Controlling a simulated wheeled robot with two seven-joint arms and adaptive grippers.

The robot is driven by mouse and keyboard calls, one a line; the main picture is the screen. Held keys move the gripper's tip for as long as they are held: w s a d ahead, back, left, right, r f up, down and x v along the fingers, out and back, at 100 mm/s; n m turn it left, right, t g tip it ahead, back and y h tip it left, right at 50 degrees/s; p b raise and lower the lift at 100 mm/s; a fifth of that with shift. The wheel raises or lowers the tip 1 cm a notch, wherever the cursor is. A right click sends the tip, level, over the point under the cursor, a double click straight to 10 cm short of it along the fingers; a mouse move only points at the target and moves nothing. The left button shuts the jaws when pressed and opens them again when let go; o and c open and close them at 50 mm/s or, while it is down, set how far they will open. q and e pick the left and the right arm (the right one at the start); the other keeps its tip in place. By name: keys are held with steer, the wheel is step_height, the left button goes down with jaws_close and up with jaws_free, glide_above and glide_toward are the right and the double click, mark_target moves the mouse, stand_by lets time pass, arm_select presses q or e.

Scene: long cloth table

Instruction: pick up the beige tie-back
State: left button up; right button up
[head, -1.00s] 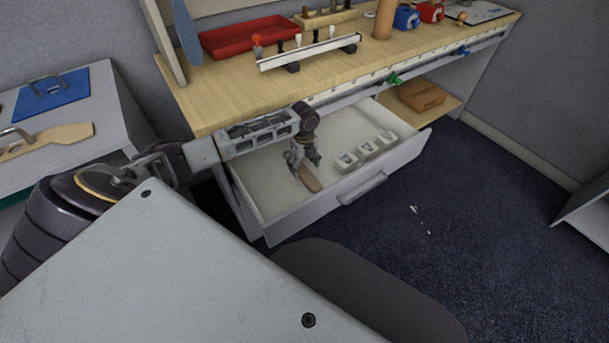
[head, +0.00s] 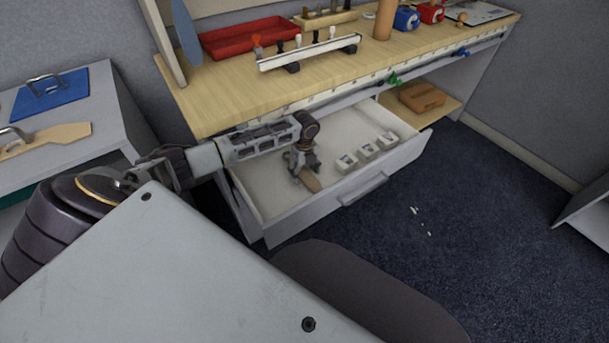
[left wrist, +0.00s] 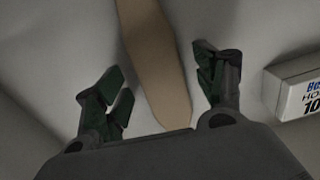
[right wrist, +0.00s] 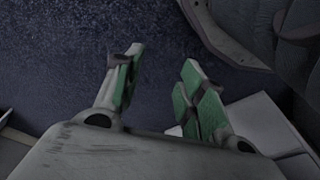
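The beige tie-back (left wrist: 155,62) is a flat, tapered strip lying on the drawer floor. In the head view its brown end (head: 311,183) shows just past my left gripper (head: 303,172). In the left wrist view my left gripper (left wrist: 163,88) is open, with one finger on each side of the strip and a gap to both. The strip's far end runs out of that picture. My right gripper (right wrist: 158,88) is open and empty, above the dark blue carpet, away from the drawer.
The open drawer (head: 290,215) also holds several small white boxes (head: 367,152), one close to my left gripper's right finger in the wrist view (left wrist: 296,88). The wooden worktop (head: 225,95) overhangs the drawer's back. A red tray (head: 250,38) stands on top.

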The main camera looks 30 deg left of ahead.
mark_target(305, 173)
arm_select(q)
steer(key=c, duration=1)
steer(key=shift+r, duration=0.1)
steer(key=shift+c, duration=0.2)
steer(key=shift+r, duration=0.6)
step_height(305, 173, up, 9)
steer(key=p, duration=0.2)
steer(key=shift+f+p, duration=0.15)
steer(key=shift+p, duration=0.15)
arm_select(e)
step_height(305, 173, down, 8)
steer(key=d, duration=0.1)
steer(key=shift+s+d, duration=0.2)
steer(key=shift+d, duration=0.2)
